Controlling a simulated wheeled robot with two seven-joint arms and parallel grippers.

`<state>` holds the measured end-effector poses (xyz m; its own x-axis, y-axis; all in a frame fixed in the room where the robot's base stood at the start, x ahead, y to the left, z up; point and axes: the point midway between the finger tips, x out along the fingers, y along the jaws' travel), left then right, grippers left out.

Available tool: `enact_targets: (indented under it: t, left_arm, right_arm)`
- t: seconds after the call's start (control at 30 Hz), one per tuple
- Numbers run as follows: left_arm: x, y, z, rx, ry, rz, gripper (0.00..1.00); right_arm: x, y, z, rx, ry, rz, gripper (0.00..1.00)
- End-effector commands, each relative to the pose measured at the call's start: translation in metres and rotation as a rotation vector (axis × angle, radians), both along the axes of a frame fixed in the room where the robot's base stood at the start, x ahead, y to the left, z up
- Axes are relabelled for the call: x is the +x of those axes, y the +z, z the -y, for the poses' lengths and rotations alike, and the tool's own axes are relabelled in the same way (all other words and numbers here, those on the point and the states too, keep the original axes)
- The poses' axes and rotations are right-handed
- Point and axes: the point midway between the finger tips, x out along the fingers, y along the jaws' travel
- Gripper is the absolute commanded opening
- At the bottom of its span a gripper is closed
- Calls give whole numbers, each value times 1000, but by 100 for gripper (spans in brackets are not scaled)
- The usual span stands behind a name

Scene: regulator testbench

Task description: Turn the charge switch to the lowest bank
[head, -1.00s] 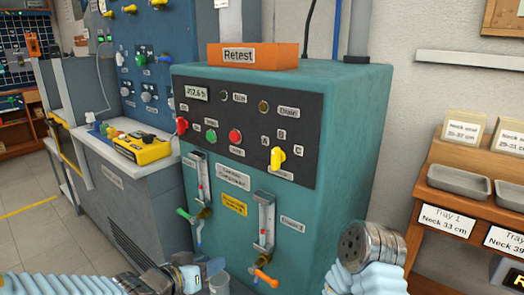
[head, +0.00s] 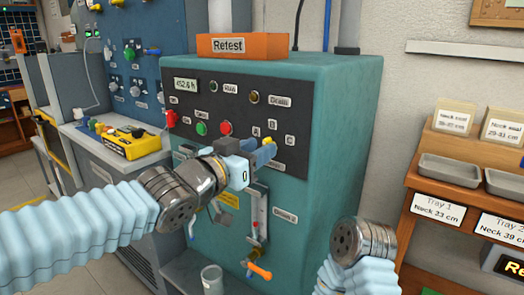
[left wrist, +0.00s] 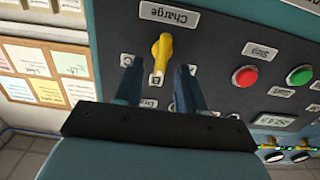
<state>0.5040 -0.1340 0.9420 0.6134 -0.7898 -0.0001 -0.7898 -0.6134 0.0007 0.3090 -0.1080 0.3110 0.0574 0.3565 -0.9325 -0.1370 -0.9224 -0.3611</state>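The charge switch is a yellow knob on the black panel of the teal compressor cabinet. It shows in the left wrist view (left wrist: 161,52), where the picture is upside down, and its tip appears to point at the B label (left wrist: 156,79). In the head view only a bit of the yellow switch (head: 267,141) shows above my left gripper (head: 268,153). The A (head: 256,132), B and C labels sit around it. In the wrist view my left gripper's blue fingers (left wrist: 158,74) are open, one on each side of the switch, with gaps visible. My right gripper is not visible.
Red (head: 226,128) and green (head: 202,128) buttons sit left of the switch. An orange-handled valve (head: 259,270) is below. A wooden shelf with grey trays (head: 449,171) stands right.

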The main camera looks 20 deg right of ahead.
Motion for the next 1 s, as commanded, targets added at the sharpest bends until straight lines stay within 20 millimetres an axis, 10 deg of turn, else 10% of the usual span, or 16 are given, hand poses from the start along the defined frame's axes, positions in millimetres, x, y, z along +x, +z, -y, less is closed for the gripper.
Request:
enact_targets:
  t: [0.47,0.77,1.0]
  left_arm:
    - [14,0,17,1,2,1,39]
    - [14,0,16,0,2,0,0]
    - [14,0,16,4,1,3,0]
  right_arm:
    - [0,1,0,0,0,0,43]
    - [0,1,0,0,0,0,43]
    - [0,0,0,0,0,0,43]
